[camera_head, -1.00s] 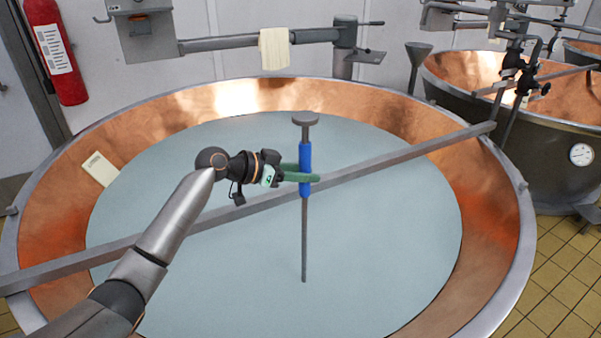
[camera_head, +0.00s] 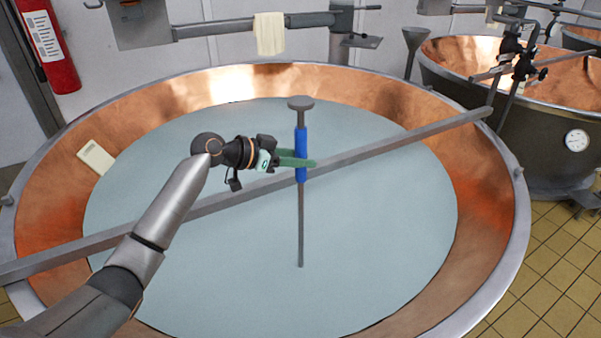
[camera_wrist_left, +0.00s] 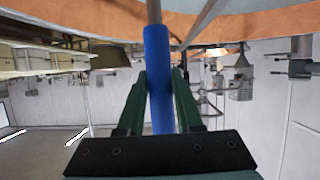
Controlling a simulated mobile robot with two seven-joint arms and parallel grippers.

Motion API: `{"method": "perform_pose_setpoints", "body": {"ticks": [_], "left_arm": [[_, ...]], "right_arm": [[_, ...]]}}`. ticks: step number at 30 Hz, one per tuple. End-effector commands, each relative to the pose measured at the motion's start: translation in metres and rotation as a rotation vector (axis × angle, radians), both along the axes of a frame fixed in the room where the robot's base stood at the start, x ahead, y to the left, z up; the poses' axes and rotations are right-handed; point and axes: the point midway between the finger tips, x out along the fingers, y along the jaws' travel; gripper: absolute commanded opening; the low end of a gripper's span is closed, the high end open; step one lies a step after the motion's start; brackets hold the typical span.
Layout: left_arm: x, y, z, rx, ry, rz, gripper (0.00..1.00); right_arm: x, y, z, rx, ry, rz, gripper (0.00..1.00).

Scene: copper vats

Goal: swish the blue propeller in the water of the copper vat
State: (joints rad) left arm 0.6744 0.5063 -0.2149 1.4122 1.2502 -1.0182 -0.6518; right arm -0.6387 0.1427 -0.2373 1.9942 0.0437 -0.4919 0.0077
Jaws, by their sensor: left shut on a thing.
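The copper vat (camera_head: 490,215) fills most of the head view and holds flat, pale blue-grey water (camera_head: 380,250). The blue propeller (camera_head: 301,140) stands upright over the middle of the water, with a grey disc on top and a thin grey rod below. The rod's lower end is at the water's picture area; I cannot tell whether it is in the water. My left gripper (camera_head: 300,163) is shut on the blue grip. In the left wrist view the blue propeller (camera_wrist_left: 158,80) sits between the green fingers (camera_wrist_left: 158,100). My right gripper is not in view.
A grey bar (camera_head: 400,142) crosses the vat from rim to rim, close to the propeller. A pale card (camera_head: 96,158) lies on the left copper wall. A metal arm with a cloth (camera_head: 269,33) hangs behind. A second vat (camera_head: 545,130) stands at the right.

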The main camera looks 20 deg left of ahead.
Motion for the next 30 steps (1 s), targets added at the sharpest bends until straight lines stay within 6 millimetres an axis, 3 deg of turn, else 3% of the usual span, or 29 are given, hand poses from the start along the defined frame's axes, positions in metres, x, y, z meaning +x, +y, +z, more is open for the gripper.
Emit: {"method": "perform_pose_setpoints", "body": {"ticks": [1,3,11,30], "left_arm": [[0.001,0.0,0.005,-0.002,-0.006,0.001,0.0],[0.001,0.0,0.023,-0.002,-0.008,0.001,0.0],[0.001,0.0,0.068,-0.003,-0.007,0.0,0.0],[0.001,0.0,0.184,-0.003,-0.008,0.001,0.0]], "right_arm": [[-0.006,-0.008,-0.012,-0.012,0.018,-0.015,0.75],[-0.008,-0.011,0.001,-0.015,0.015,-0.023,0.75],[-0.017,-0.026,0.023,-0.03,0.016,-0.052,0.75],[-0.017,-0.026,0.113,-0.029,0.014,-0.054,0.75]]}}
